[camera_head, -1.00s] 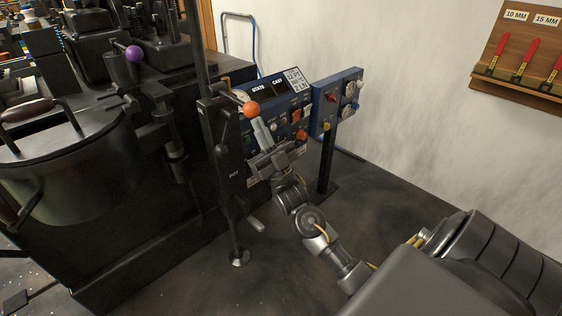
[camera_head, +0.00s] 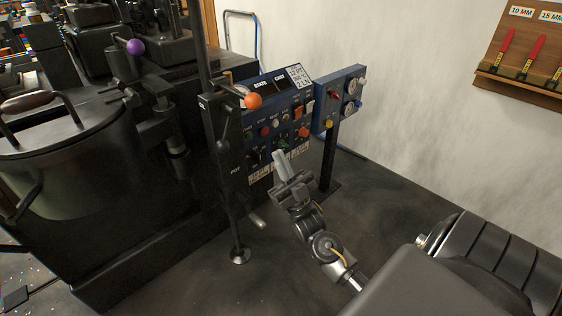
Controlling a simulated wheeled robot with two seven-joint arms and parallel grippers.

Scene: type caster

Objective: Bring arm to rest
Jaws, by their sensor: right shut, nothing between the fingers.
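My right arm reaches in from the lower right. Its right gripper (camera_head: 283,160) is shut and empty, with its fingertips pointing up toward the lower part of the blue control panel (camera_head: 264,118). The gripper appears in front of the panel and apart from its buttons; the exact gap cannot be told. My left gripper is not in view.
A second blue panel (camera_head: 339,97) with gauges stands on a post behind. The black casting machine (camera_head: 150,240) with a pot (camera_head: 65,165) fills the left. Dark floor (camera_head: 400,190) is clear at the right.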

